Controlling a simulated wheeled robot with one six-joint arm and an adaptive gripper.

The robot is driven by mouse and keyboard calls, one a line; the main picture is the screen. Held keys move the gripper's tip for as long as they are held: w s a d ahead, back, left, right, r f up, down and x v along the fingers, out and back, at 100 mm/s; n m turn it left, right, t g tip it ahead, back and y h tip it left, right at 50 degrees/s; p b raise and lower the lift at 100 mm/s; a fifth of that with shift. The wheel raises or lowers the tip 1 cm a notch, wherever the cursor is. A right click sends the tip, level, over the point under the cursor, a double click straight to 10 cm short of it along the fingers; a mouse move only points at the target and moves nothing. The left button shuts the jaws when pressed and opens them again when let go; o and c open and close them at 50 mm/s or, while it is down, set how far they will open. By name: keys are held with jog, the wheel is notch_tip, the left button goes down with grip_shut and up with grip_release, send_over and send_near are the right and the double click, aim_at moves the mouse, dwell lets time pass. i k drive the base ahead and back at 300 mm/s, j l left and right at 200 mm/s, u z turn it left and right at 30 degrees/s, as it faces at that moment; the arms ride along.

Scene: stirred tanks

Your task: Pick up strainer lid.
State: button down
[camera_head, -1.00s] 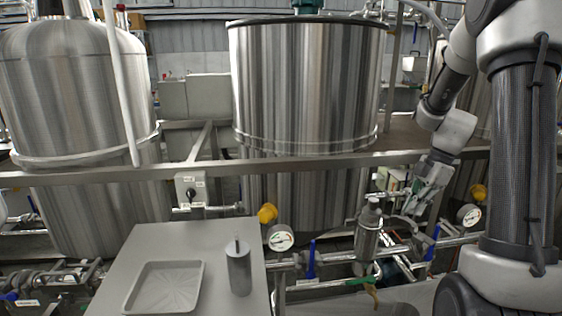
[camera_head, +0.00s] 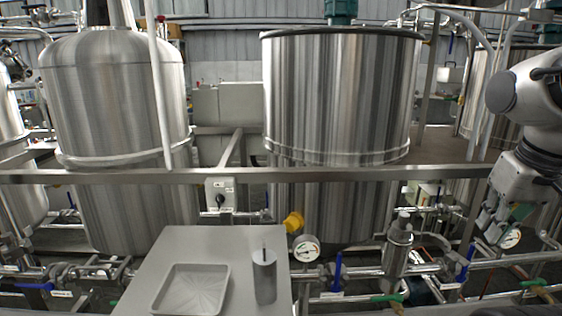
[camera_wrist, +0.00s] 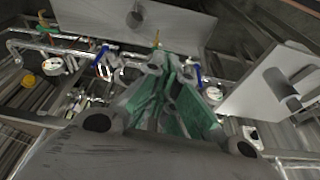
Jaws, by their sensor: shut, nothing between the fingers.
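The strainer (camera_head: 397,255) is an upright metal cylinder on the pipework right of the grey table. Its lid (camera_head: 402,222) appears to be the narrower capped top; the lid looks seated on the body. My gripper (camera_head: 487,222) is to the right of the strainer in the head view, apart from it and pointing down. In the wrist view my gripper (camera_wrist: 156,52) has its green-padded fingers together and holds nothing. I cannot make out the lid in the wrist view; the fingers cover the middle.
A grey table (camera_head: 215,240) holds a shallow tray (camera_head: 192,290) and a grey cylinder with a thin rod (camera_head: 264,278). Pressure gauges (camera_head: 306,248), blue valve handles (camera_head: 337,270) and pipes surround the strainer. A horizontal rail (camera_head: 330,174) crosses before the large tanks.

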aim_at(399, 234)
jog(key=l+u, duration=0.15)
jog(key=l, duration=0.3)
jog(key=l+u, duration=0.1)
jog(key=l, duration=0.35)
jog(key=l+u, duration=0.15)
jog(key=l, duration=0.3)
jog(key=k+l+u, duration=0.15)
jog(key=l, duration=0.3)
jog(key=l+u, duration=0.1)
jog(key=l, duration=0.3)
jog(key=k+l+u, duration=0.15)
jog(key=l, duration=0.3)
jog(key=k+l+u, duration=0.15)
jog(key=l, duration=0.25)
jog(key=k+l+u, duration=0.1)
jog(key=l, duration=0.3)
